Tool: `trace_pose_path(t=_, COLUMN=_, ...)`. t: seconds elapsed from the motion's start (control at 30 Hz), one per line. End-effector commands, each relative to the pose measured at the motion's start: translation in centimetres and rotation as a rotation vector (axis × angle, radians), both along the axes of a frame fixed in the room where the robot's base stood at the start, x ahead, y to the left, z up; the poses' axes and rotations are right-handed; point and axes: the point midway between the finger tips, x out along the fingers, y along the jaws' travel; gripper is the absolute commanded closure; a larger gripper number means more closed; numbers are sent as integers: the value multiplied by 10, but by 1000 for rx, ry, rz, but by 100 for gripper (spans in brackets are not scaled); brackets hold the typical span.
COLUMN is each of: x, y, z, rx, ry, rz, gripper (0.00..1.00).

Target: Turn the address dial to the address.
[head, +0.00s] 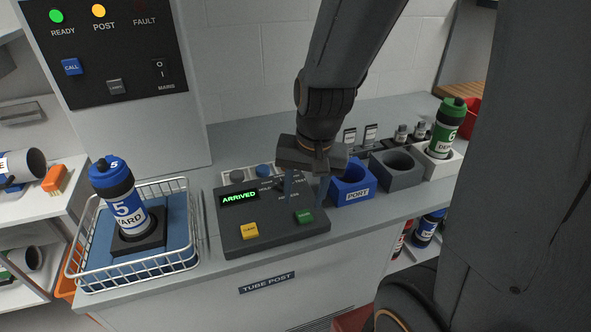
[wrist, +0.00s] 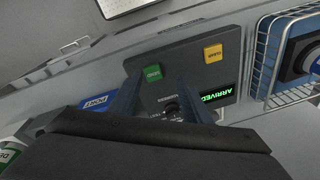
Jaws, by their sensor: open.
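The dark control panel (head: 250,213) stands on the counter, with a lit green "ARRIVED" display (head: 239,197), a yellow button (head: 250,230) and a green button (head: 304,216). The black address dial (wrist: 172,109) shows in the wrist view between the green button and the display; its setting is too small to read. My gripper (head: 305,191) points down over the panel's right part, fingers apart. In the wrist view my gripper (wrist: 159,82) has one finger on each side of the dial, with nothing held. I cannot tell whether the fingers touch the dial.
A blue number 5 canister (head: 125,208) stands upright in a white wire basket (head: 177,258) at left. To the right are a blue "PORT" block (head: 353,192), a grey holder (head: 392,178) and a green canister (head: 446,130). A switch panel (head: 110,50) rises behind.

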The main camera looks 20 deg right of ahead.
Motion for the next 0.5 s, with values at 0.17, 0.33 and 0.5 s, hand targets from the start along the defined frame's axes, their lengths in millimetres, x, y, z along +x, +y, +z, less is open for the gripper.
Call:
trace_pose_path(t=0.17, x=34, y=1, z=5, rx=170, ry=0, rz=-643, gripper=56)
trace_pose_path(t=0.33, x=69, y=-3, z=8, rx=348, ry=22, rz=-1278, gripper=56)
trace_pose_path(t=0.5, x=97, y=-10, z=9, rx=507, ry=63, rz=-1811, gripper=56)
